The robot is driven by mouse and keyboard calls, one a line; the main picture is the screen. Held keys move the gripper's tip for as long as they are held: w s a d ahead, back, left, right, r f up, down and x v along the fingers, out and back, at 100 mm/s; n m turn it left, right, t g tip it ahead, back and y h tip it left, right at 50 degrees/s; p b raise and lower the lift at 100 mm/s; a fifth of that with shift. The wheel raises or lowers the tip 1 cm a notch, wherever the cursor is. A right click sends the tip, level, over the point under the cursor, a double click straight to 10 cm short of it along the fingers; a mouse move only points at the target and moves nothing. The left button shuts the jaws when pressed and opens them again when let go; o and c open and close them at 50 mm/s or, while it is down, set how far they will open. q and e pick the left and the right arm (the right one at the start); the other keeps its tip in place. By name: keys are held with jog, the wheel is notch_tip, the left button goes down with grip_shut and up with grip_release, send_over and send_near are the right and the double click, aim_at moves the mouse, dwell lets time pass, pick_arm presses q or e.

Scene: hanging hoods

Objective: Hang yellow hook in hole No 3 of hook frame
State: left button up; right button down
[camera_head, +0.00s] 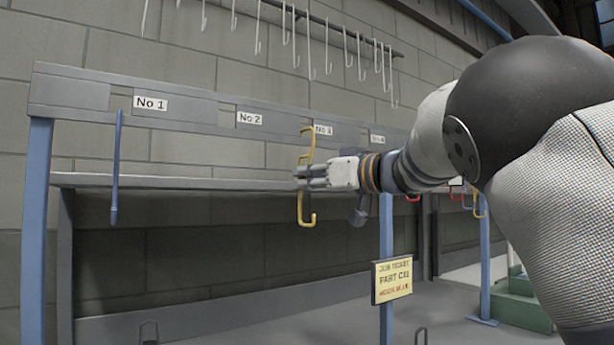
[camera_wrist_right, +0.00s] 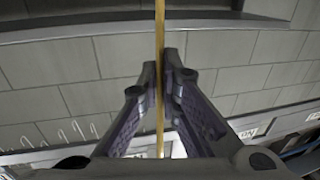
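The yellow hook (camera_head: 306,218) is upright in front of the hook frame (camera_head: 190,112), with its upper bend just left of the No 3 label (camera_head: 323,130). My right gripper (camera_head: 302,174) is shut on the middle of its shank. In the right wrist view the shank (camera_wrist_right: 160,28) runs between the two fingertips (camera_wrist_right: 166,70). The hook's upper bend overlaps the place of hole No 3, so I cannot tell whether it is in the hole or in front of it. My left gripper is not in view.
A blue hook (camera_head: 117,165) hangs beside the No 1 label (camera_head: 151,103). The slot beside No 2 (camera_head: 249,118) looks empty. A yellow job ticket sign (camera_head: 393,279) is on a blue post. White hooks (camera_head: 310,50) hang on the wall behind.

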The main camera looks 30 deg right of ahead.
jog(key=shift+f, duration=0.65)
jog(key=c, duration=1.7)
grip_release()
jog(key=v, duration=1.2)
